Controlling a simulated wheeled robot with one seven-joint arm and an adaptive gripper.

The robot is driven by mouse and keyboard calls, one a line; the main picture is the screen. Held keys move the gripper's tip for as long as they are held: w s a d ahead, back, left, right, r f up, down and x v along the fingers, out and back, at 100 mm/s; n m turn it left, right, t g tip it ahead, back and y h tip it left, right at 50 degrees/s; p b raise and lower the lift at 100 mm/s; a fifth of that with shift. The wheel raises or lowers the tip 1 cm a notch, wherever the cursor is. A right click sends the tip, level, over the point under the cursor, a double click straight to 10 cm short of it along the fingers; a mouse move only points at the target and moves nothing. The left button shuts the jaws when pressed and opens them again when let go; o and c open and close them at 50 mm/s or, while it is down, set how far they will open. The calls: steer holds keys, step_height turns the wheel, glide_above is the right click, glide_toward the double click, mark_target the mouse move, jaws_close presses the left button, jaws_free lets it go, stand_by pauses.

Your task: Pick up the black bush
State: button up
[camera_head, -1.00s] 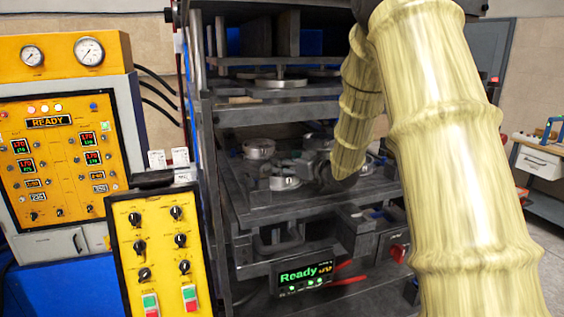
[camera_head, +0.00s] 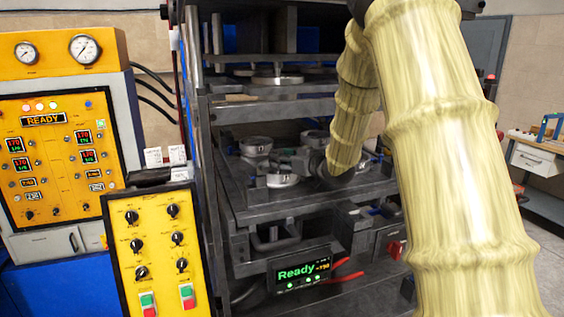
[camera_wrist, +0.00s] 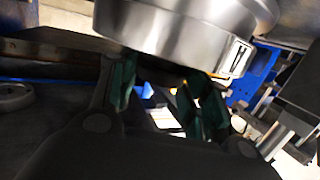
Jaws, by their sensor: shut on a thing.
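My gripper (camera_head: 306,161) is low over the press tray, among the round metal moulds, and partly hidden by my arm in the head view. In the wrist view its green-padded fingers (camera_wrist: 165,94) are around a small dark piece, which I take for the black bush (camera_wrist: 160,73). Its shape and ends are hidden, so I cannot make it out clearly. A shiny metal cylinder (camera_wrist: 180,32) is close above the fingertips in the wrist picture and covers part of that area. In the head view the bush cannot be told apart.
Round metal moulds (camera_head: 257,146) (camera_head: 283,180) stand on the dark press tray (camera_head: 240,208). The upper press plate (camera_head: 285,80) hangs above it, with side posts at the left. A yellow button panel (camera_head: 152,250) stands left of the press. A display (camera_head: 303,273) reads "Ready".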

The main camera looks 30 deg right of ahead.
steer(key=shift+r+b, duration=0.5)
steer(key=shift+r, duration=0.2)
steer(key=f+b+v, duration=0.1)
steer(key=b+v, duration=0.5)
steer(key=v, duration=1.2)
steer(key=shift+b, duration=0.3)
steer(key=shift+s, duration=0.2)
